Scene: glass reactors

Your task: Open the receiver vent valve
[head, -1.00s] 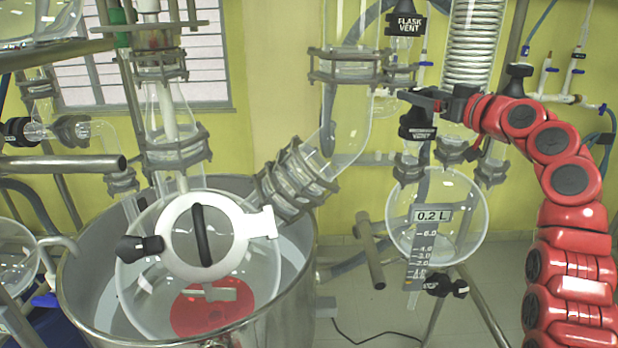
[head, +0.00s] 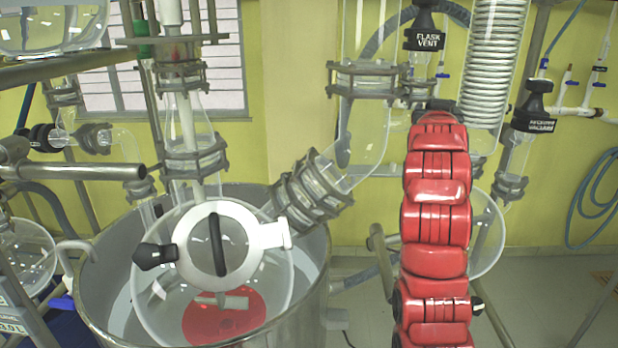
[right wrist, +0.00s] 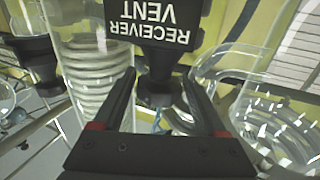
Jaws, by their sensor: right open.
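The receiver vent valve has a black handle with a white "RECEIVER VENT" label (right wrist: 160,22), upside down at the top of the right wrist view. Its narrower black lower part (right wrist: 157,88) shows between the fingers of my right gripper (right wrist: 158,78). The fingers are open, one on each side, with gaps visible to that part. In the head view my right arm hides this valve and most of the right gripper. The receiver flask (head: 487,235) is partly hidden behind the arm. My left gripper is not in view.
The flask vent valve (head: 425,32) stands left of and above my right arm; the receiver vacuum valve (head: 534,108) is to its right. A coiled glass condenser (head: 495,60) rises behind. The large reactor flask and metal bath (head: 313,285) occupy the left.

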